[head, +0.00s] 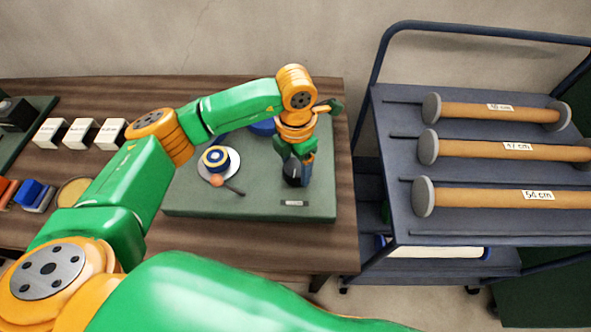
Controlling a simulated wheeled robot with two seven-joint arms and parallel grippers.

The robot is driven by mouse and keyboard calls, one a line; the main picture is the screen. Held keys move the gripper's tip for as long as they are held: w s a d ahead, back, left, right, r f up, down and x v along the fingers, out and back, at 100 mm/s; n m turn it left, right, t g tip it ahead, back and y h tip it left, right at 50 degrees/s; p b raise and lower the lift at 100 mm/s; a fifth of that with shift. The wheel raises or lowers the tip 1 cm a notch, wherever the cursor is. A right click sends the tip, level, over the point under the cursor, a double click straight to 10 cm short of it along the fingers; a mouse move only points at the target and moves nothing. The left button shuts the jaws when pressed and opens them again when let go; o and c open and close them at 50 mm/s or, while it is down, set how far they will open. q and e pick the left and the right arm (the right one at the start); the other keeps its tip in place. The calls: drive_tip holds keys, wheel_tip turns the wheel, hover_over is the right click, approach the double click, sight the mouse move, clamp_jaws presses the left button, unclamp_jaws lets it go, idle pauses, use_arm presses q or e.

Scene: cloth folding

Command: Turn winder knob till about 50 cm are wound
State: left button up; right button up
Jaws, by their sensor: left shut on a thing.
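My left gripper (298,172) points down over the right part of a dark green mat (190,205) on the wooden table. It is shut on a small dark thing (291,173); the fingers and wrist cover most of it, so I cannot tell whether it is the winder knob. To its left a white disc (233,160) carries a round blue and yellow piece (216,156). An orange ball (216,181) with a thin dark rod lies at the disc's front edge. A blue round thing (262,128) is partly hidden behind my left arm. My right gripper is out of view.
A blue-grey cart (395,160) at the right holds brown rolls with grey ends; the front roll (475,197) reads 54 cm. White boxes (82,133) stand at the table's left. A small label (294,203) lies near the mat's front edge.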

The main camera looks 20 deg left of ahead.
sight(296, 167)
use_arm(q)
drive_tip(key=m+b, duration=0.4)
drive_tip(key=m, duration=0.1)
drive_tip(key=shift+f+b, duration=0.2)
drive_tip(key=shift+b, duration=0.15)
drive_tip(key=m+b, duration=0.3)
drive_tip(key=m, duration=0.3)
drive_tip(key=m+b, duration=0.2)
drive_tip(key=m, duration=0.3)
drive_tip(key=shift+r, duration=0.1)
drive_tip(key=m+b, duration=0.1)
drive_tip(key=m, duration=0.5)
drive_tip(key=shift+m, duration=0.3)
drive_tip(key=o, duration=1.3)
wheel_tip(296, 167, up, 7)
drive_tip(key=shift+r+p, duration=0.15)
drive_tip(key=shift+p, duration=0.15)
